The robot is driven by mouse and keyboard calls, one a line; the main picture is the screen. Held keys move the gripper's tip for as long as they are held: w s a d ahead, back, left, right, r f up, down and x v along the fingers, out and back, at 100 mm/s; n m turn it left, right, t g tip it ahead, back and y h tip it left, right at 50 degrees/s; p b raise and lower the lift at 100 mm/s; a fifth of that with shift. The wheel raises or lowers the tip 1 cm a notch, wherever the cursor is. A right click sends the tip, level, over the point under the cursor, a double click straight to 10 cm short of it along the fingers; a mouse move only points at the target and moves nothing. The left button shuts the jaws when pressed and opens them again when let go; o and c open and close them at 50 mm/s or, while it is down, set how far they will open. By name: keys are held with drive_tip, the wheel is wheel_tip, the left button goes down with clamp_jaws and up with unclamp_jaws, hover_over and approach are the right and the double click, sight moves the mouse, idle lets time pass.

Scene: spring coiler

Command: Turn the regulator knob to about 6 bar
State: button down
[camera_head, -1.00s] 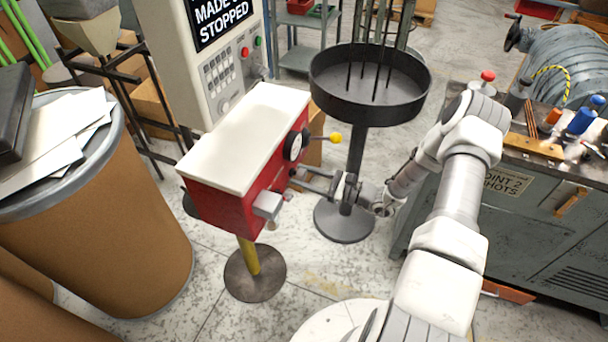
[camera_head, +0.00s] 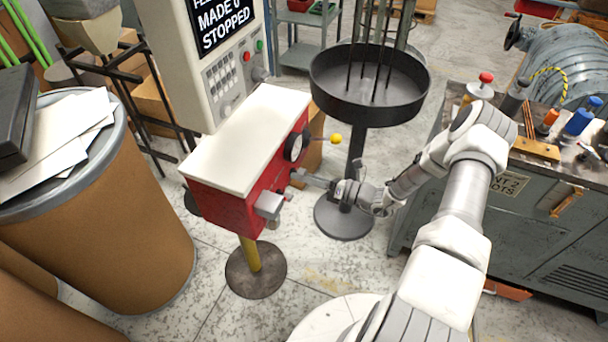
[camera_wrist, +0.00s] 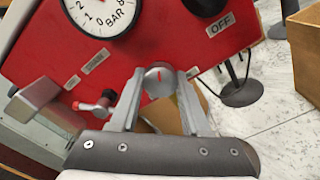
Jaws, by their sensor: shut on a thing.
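The regulator knob (camera_wrist: 158,78) is a small grey round knob with a red mark, on the front of the red box (camera_wrist: 120,55). My gripper (camera_wrist: 158,90) is shut on it, one finger on each side, in the wrist view. In the head view my gripper (camera_head: 299,177) meets the right face of the red box, and the knob is hidden there. The pressure gauge (camera_wrist: 101,14) has a white face marked BAR.
A lever with a yellow ball (camera_head: 336,138) sticks out beside the gauge. A grey block (camera_head: 268,205) and a red-handled valve (camera_wrist: 107,97) sit on the same box. An OFF label (camera_wrist: 220,26) is nearby. A black round tray on a stand (camera_head: 370,100) is behind my gripper.

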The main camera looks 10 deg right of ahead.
drive_tip(key=m, duration=0.4)
drive_tip(key=shift+r+m+p, duration=0.1)
drive_tip(key=shift+m+p, duration=0.2)
drive_tip(key=shift+p, duration=0.1)
drive_tip(key=m, duration=0.5)
drive_tip(key=shift+p, duration=0.3)
drive_tip(key=m, duration=0.5)
drive_tip(key=shift+r+m+p, duration=0.1)
drive_tip(key=shift+m+p, duration=0.3)
drive_tip(key=shift+m, duration=1.9)
drive_tip(key=shift+c, duration=1.9)
unclamp_jaws()
